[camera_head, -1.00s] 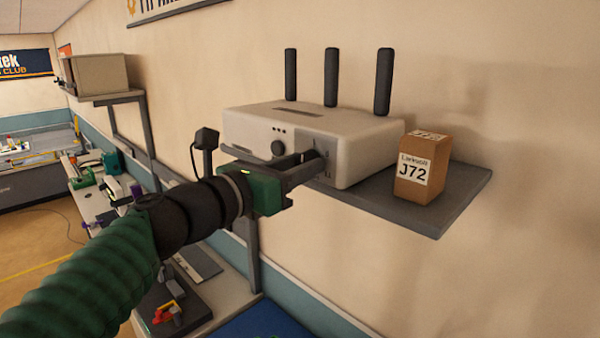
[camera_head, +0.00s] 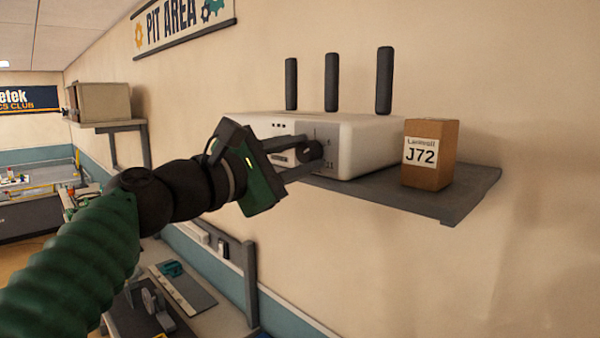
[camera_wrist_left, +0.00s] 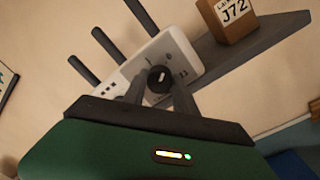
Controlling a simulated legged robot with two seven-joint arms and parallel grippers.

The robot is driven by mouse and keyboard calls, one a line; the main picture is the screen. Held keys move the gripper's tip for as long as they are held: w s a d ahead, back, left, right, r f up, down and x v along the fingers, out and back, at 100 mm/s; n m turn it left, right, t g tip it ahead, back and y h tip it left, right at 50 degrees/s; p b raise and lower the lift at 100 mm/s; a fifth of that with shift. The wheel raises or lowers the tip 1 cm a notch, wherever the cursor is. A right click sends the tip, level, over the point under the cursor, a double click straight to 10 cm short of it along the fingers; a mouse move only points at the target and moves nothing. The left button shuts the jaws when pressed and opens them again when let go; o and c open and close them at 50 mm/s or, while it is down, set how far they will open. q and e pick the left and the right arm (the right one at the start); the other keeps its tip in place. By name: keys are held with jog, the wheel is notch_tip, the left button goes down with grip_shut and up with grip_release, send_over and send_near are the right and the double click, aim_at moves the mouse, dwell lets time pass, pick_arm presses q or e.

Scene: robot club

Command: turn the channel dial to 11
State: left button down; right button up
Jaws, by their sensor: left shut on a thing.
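A white box-shaped radio unit (camera_head: 365,145) with three black antennas stands on a grey wall shelf. Its black channel dial (camera_head: 309,152) is on the grey front panel and also shows in the left wrist view (camera_wrist_left: 160,79), with a light pointer mark and numbers around it; an 11 is legible at its lower right there. My left gripper (camera_head: 300,156) is shut on the dial, one finger on each side, with the wrist rolled. It also shows in the left wrist view (camera_wrist_left: 160,92). The fingers partly hide the panel. My right gripper is not in view.
A brown box labelled J72 (camera_head: 431,155) stands on the grey shelf (camera_head: 440,205), right of the radio unit. Below left is a bench with tools (camera_head: 185,290). Another box (camera_head: 100,102) sits on a far shelf. The space in front of the shelf's right part is clear.

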pick_arm(q)
jog(key=m+b, duration=0.1)
jog(key=m, duration=0.1)
jog(key=m+b, duration=0.1)
jog(key=m, duration=0.1)
jog(key=m+b, duration=0.1)
jog(key=m, duration=0.1)
jog(key=shift+w+f+g, duration=0.1)
jog(key=shift+f+g, duration=0.2)
jog(key=m+b, duration=0.1)
jog(key=m, duration=0.2)
jog(key=shift+m+h, duration=0.3)
jog(key=shift+h, duration=0.1)
jog(key=shift+m+g+b, duration=0.3)
jog(key=shift+m+b, duration=0.1)
jog(key=shift+m, duration=1.2)
jog(key=c, duration=1.1)
grip_release()
jog(key=shift+a, duration=0.1)
jog(key=shift+o, duration=0.5)
jog(key=shift+w+r, duration=0.1)
